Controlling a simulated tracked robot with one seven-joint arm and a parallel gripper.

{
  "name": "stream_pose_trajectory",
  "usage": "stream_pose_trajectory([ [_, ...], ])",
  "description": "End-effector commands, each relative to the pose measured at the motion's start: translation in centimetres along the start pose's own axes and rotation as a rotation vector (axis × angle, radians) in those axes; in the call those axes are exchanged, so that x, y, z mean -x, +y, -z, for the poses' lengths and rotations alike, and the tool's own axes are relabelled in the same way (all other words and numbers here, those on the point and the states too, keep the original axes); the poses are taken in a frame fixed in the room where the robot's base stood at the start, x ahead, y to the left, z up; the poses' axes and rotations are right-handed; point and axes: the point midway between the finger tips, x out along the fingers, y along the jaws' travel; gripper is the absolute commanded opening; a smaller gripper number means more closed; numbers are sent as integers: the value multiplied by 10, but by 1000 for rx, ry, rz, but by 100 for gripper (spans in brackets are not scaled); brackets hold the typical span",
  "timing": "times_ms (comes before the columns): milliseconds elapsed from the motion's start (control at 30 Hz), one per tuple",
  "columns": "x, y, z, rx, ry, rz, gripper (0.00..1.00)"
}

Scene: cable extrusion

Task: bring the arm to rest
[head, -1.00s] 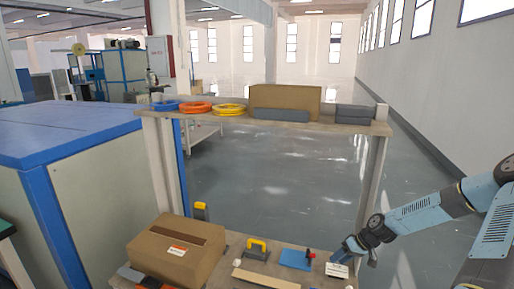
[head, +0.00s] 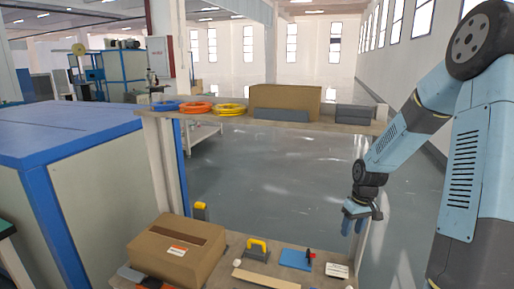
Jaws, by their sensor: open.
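My arm (head: 408,130) is on the right side of the head view, folded with its elbow high at the upper right. My gripper (head: 353,226) hangs downward from the wrist, in front of the right post of the shelf. Its fingers are apart and I see nothing between them. It is above the right end of the lower shelf board and apart from the things lying there.
The lower board holds a cardboard box (head: 177,248), a yellow-handled tool (head: 257,249), a blue plate (head: 296,259) and a white card (head: 337,270). The upper shelf (head: 290,126) carries cable coils (head: 197,107) and a carton (head: 285,97). A blue-edged machine (head: 60,160) stands left.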

Motion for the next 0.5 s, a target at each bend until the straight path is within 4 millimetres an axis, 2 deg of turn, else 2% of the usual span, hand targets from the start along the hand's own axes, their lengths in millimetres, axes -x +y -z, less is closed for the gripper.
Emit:
stream_pose_trajectory([
  [33, 14, -5, -2, -2, 4, -26, 48],
  [500, 123, -54, -38, -77, 60, -194, 48],
])
